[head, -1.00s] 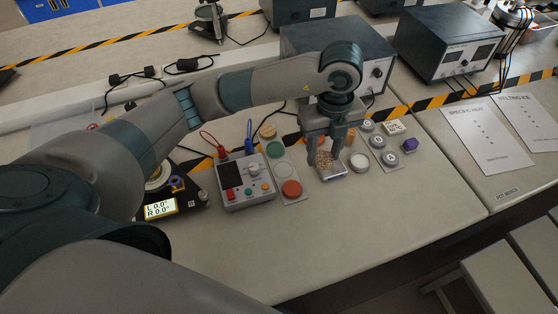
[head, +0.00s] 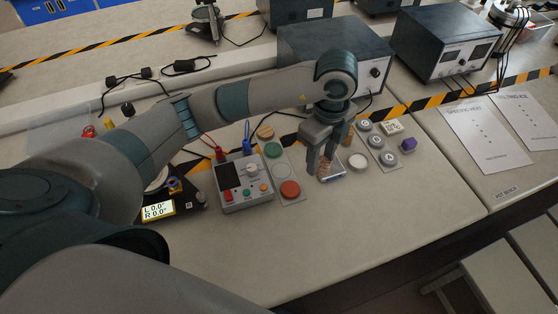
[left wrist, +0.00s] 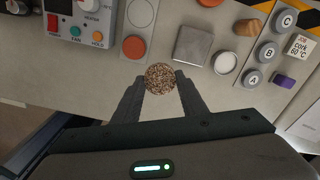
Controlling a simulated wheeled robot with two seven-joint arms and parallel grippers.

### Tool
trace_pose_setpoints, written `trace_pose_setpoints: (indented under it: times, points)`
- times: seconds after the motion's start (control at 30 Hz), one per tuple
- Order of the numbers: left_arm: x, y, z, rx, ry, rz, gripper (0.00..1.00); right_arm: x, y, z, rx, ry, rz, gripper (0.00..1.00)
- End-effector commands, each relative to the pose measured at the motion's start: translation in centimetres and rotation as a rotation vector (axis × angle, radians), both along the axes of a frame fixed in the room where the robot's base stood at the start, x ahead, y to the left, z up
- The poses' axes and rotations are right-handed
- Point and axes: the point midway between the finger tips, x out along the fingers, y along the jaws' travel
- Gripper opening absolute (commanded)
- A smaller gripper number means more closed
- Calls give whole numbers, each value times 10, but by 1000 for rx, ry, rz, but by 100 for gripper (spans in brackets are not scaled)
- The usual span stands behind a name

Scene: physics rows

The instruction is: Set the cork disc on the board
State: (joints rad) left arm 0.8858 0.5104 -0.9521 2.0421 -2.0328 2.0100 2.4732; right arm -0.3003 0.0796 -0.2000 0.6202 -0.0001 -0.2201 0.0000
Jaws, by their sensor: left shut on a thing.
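The cork disc (left wrist: 160,78), round and speckled brown, is between the two fingertips of my left gripper (left wrist: 161,88). In the head view the gripper (head: 325,170) partly hides the cork disc (head: 323,168). The gripper is shut on it, with bench below. A narrow grey board (left wrist: 140,14) has an empty outlined circle and a red disc (left wrist: 134,47). In the head view that board also bears a green disc (head: 272,149) beyond the empty circle. The cork disc is apart from this board, right of the red disc.
A square metal plate (left wrist: 193,45) and a white disc (left wrist: 226,63) lie nearby. A control box (head: 245,183) stands left. The front bench is clear.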

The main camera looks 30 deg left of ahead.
Motion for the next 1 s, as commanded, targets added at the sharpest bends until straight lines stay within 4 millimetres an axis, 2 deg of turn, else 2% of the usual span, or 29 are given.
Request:
trace_pose_setpoints:
  times: [0.17, 0.5, 0.6, 0.8, 1.0]
  points:
    - [1, 22, -13, 2, 5, 5, 18, 0, 0, 3, 0, 0, 0, 46]
    - [8, 86, -48, 5, 5, 6, 18, 0, 0, 25, 0, 0, 0, 46]
    - [9, 99, -57, 4, 4, 4, 18, 0, 0, 29, 0, 0, 0, 46]
    - [11, 112, -67, 2, 2, 0, 18, 0, 0, 31, 0, 0, 0, 46]
    - [12, 112, -68, 1, 1, 0, 18, 0, 0, 31, 0, 0, 0, 46]
